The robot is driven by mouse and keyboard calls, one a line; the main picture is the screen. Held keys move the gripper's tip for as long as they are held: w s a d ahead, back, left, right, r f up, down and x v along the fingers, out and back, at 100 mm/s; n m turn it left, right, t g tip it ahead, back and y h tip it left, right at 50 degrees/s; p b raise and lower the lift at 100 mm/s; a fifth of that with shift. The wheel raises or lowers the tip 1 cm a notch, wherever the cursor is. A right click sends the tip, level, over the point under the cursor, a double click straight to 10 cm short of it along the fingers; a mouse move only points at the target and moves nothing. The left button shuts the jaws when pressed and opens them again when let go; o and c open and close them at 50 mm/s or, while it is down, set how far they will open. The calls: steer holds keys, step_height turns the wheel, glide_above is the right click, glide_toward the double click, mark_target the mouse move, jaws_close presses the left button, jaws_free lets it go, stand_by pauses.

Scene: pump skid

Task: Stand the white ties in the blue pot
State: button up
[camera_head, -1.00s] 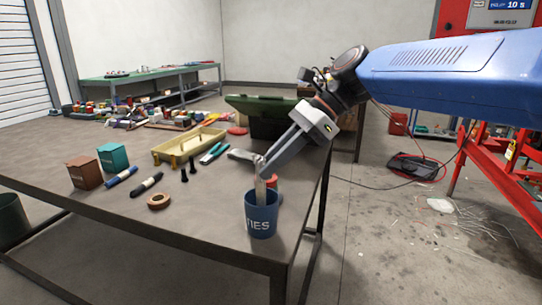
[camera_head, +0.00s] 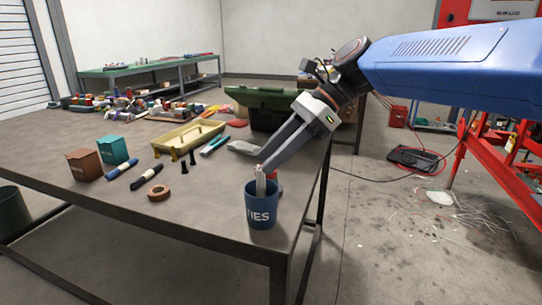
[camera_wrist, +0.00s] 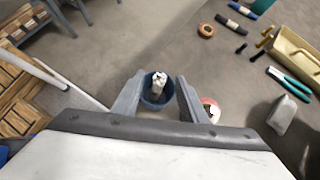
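The blue pot (camera_head: 262,210), lettered TIES, stands upright near the front right corner of the bench. The bundle of white ties (camera_head: 262,183) stands in it, its upper ends above the rim. In the wrist view the ties (camera_wrist: 159,79) lean against the inside of the pot (camera_wrist: 154,102). My gripper (camera_wrist: 160,76) is open, its fingers apart on either side of the pot in that view. In the head view my gripper (camera_head: 262,160) is just above the ties. The ties' lower ends are hidden inside the pot.
A red round item (camera_wrist: 210,110) sits close behind the pot. A grey block (camera_wrist: 283,114), teal-handled pliers (camera_head: 214,145), a yellow tray (camera_head: 190,140) and a brown tape ring (camera_head: 158,193) lie farther left. The bench front between ring and pot is clear.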

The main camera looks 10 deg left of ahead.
steer(key=v, duration=1.7)
steer(key=shift+f, duration=0.1)
steer(key=s+d+f+n+t+h, duration=0.2)
steer(key=s+d+f, duration=0.4)
steer(key=d+f, duration=0.4)
steer(key=s+d+f+n+t+h, duration=0.3)
steer(key=s+d+f+n, duration=0.3)
steer(key=d+f, duration=0.5)
steer(key=s+d+f+n+t+h, duration=0.3)
steer(key=s+d+f, duration=0.4)
steer(key=d+f, duration=0.4)
step_height(320, 180, down, 2)
steer(key=shift+f+n+t, duration=0.15)
steer(key=shift+n+t, duration=0.25)
steer(key=shift+n, duration=0.5)
steer(key=shift+s, duration=0.1)
